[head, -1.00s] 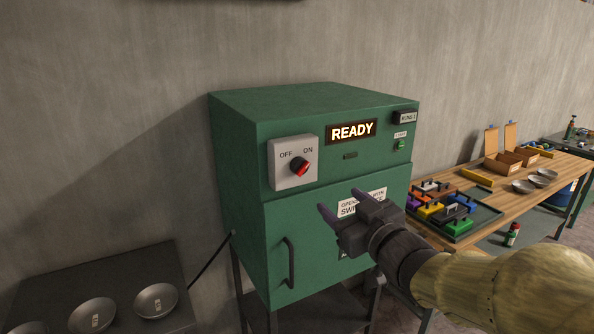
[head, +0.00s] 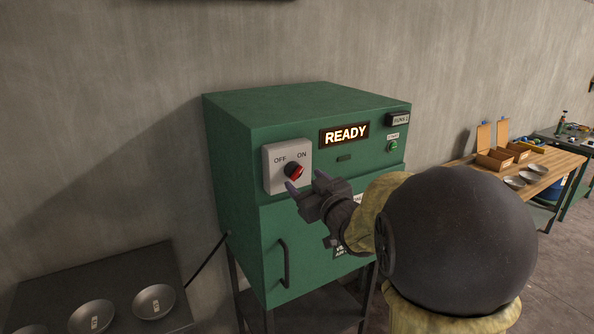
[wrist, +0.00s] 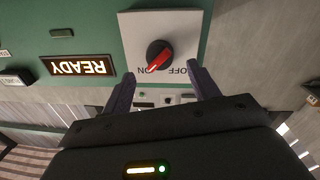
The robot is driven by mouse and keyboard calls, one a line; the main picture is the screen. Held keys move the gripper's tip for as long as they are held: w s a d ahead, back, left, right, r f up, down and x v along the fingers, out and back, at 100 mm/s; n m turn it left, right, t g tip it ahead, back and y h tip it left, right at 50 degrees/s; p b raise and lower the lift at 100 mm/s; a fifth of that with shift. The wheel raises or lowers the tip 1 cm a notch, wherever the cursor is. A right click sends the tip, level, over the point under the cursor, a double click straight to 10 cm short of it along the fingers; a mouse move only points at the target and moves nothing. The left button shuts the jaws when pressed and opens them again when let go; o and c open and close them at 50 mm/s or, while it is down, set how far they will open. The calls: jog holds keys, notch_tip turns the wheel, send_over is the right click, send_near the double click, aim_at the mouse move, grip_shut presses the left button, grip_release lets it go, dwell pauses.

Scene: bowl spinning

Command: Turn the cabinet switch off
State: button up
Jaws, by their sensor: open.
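The green cabinet (head: 230,170) stands against the wall. Its white switch plate (head: 274,183) carries the labels OFF and ON. The black round switch knob (head: 293,171) has a red pointer; in the wrist view, which is upside down, the knob (wrist: 158,54) points toward the ON label. The lit sign (head: 345,134) reads READY. My gripper (head: 306,182) is open and empty, just in front of the plate's lower right. In the wrist view the two purple fingers (wrist: 161,74) lie either side of the knob's line, apart from it as far as I can tell.
The cabinet's door handle (head: 284,264) is below the switch. A green start button (head: 393,146) is at the upper right. A dark table (head: 50,290) with metal bowls stands at left. A wooden workbench (head: 545,170) with boxes and bowls is at right, partly hidden by my arm.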

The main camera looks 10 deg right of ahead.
aim_at(297, 175)
jog(key=shift+p+x, duration=0.65)
jog(key=shift+x, duration=1.75)
jog(key=c, duration=0.9)
